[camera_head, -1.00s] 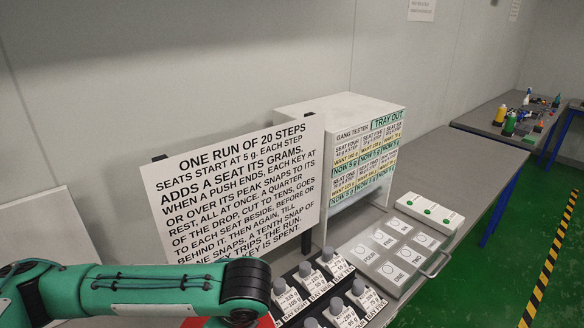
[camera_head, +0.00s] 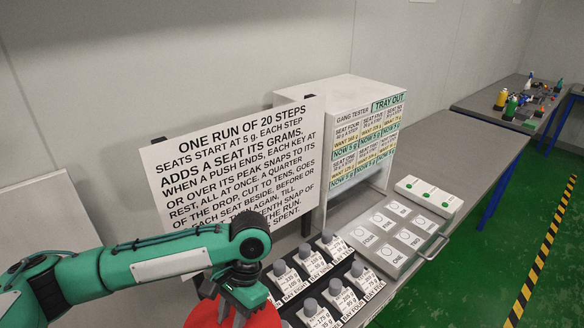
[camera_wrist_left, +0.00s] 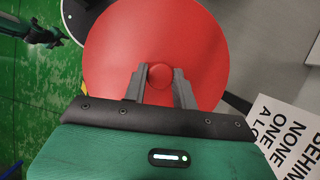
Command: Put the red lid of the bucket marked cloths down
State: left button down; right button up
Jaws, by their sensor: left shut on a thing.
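The red lid (camera_head: 262,317) is a round disc with a small knob on top, and it shows at the bottom of the head view. In the left wrist view the lid (camera_wrist_left: 155,40) fills the upper middle. My left gripper (camera_wrist_left: 160,78) is shut on the lid's red knob. In the head view my left gripper (camera_head: 236,300) is above the lid, at the end of my green arm. The bucket marked cloths is not identifiable in either view. I cannot tell what is under the lid.
A rack of grey-knobbed keys (camera_head: 325,280) stands just right of the lid. Behind it are a large sign (camera_head: 235,165), a white gang tester cabinet (camera_head: 365,140) and a seat tray (camera_head: 395,235). The table (camera_head: 470,165) is bare to the right.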

aim_at(191, 326)
pick_arm(q)
jog(key=n+h, duration=0.1)
jog(key=n, duration=0.1)
jog(key=n+h, duration=0.1)
jog(key=n, duration=0.2)
jog(key=shift+n+g, duration=0.3)
jog(key=shift+g, duration=0.1)
jog(key=shift+a+n, duration=0.35)
jog(key=shift+n, duration=0.05)
jog(key=shift+n+h, duration=0.5)
jog(key=shift+n, duration=0.3)
jog(key=a, duration=0.3)
jog(key=w+a, duration=0.1)
jog(key=a, duration=0.4)
jog(key=shift+w+a+f, duration=0.15)
jog(key=shift+a+f, duration=0.15)
jog(key=shift+f, duration=0.1)
jog(key=shift+f+b, duration=0.4)
jog(key=shift+b, duration=0.05)
